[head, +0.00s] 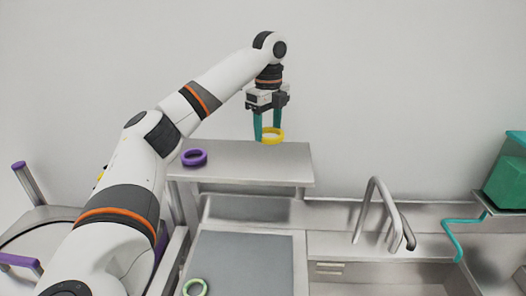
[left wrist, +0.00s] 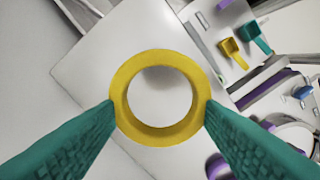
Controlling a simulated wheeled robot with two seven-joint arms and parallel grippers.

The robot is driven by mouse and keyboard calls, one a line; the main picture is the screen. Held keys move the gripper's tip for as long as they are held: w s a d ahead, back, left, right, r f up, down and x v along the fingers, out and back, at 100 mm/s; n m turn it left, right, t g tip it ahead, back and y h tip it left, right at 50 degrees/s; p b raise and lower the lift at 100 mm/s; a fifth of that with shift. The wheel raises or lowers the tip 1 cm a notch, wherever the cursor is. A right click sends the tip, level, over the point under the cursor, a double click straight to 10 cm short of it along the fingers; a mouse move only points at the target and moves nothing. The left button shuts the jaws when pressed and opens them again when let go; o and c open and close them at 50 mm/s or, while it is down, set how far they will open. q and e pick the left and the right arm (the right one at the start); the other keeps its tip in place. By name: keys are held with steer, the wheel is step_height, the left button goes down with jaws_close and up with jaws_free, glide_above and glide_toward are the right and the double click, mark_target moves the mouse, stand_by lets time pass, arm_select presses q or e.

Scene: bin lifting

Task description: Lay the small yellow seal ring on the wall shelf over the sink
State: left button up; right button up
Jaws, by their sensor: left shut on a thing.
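My left gripper (head: 267,134) is shut on the yellow seal ring (head: 274,140), with one teal finger on each side of it. The ring is at the back part of the grey metal shelf (head: 245,168) by the wall; I cannot tell whether it touches the shelf or hangs just above it. In the left wrist view the yellow ring (left wrist: 160,58) is between the fingertips (left wrist: 160,112), with the pale shelf surface (left wrist: 95,68) behind and through it. My right gripper is not in view.
A purple ring (head: 194,157) lies on the shelf's left part. A green ring (head: 194,288) lies on the grey mat (head: 240,262) below. A faucet (head: 378,210) stands right of the shelf, and a teal box (head: 507,180) is at far right. The shelf's right part is bare.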

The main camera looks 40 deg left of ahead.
mark_target(266, 163)
arm_select(q)
steer(key=f, duration=0.1)
steer(key=s+f, duration=0.1)
steer(key=f, duration=0.1)
steer(key=shift+s+b, duration=0.15)
steer(key=shift+b, duration=0.2)
steer(key=f, duration=0.1)
steer(key=w+f, duration=0.1)
steer(key=shift+f, duration=0.35)
steer(key=shift+w+f+p, duration=0.1)
steer(key=shift+f+p, duration=0.45)
steer(key=shift+f, duration=0.4)
steer(key=shift+s, duration=0.3)
steer(key=shift+w, duration=0.1)
steer(key=o, duration=0.9)
steer(key=shift+w+f, duration=0.1)
steer(key=shift+f, duration=0.05)
steer(key=shift+o, duration=0.3)
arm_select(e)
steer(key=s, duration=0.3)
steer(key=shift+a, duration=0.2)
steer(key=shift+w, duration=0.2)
